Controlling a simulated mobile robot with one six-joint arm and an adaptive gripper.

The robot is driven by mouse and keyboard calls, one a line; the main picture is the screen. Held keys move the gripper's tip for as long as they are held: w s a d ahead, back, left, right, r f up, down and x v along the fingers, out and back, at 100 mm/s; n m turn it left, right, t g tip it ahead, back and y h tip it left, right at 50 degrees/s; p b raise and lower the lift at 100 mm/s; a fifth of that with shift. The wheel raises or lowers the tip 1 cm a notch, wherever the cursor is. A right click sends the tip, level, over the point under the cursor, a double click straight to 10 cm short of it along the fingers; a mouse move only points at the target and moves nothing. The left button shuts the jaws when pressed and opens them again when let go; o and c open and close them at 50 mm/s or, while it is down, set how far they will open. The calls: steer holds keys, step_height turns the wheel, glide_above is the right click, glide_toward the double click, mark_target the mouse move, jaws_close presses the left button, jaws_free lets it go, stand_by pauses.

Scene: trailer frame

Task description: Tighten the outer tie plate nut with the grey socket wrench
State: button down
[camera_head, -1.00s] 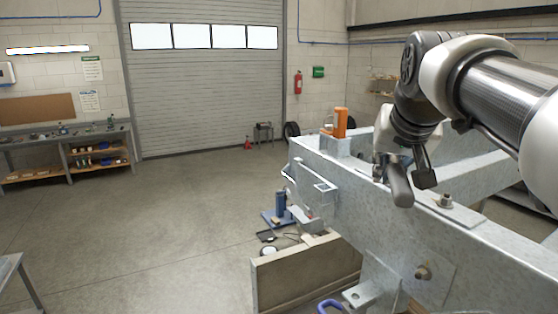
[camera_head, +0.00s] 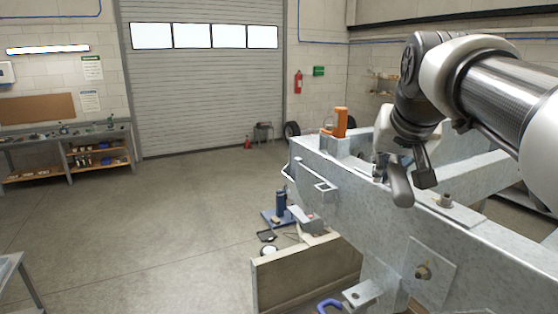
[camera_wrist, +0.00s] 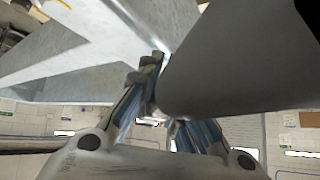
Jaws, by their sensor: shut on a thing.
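The grey socket wrench (camera_head: 401,187) hangs at my gripper above the near rail, its rounded grey end toward the camera. In the wrist view a large smooth grey cylinder (camera_wrist: 245,60), seemingly part of the wrench, fills the upper right. My gripper (camera_wrist: 165,108) is shut on the wrench, its fingers at the cylinder's lower left end. A nut on a bolt (camera_head: 446,201) stands upright on the flat tie plate (camera_head: 462,215), right of the wrench and apart from it. Whether the wrench's socket sits on another nut is hidden by my gripper and arm.
The galvanized trailer rail (camera_head: 350,188) runs from centre to lower right. An orange-topped block (camera_head: 340,123) stands at its far end. A side plate carries another bolt (camera_head: 423,272). A wooden board (camera_head: 305,275) and blue-based tool (camera_head: 280,205) are below. The floor at left is clear.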

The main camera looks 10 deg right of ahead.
steer(key=shift+f, duration=0.15)
steer(key=shift+f+b, duration=0.3)
steer(key=shift+b, duration=0.15)
steer(key=shift+r, duration=0.15)
steer(key=shift+r+p, duration=2.7)
steer(key=shift+r, duration=0.25)
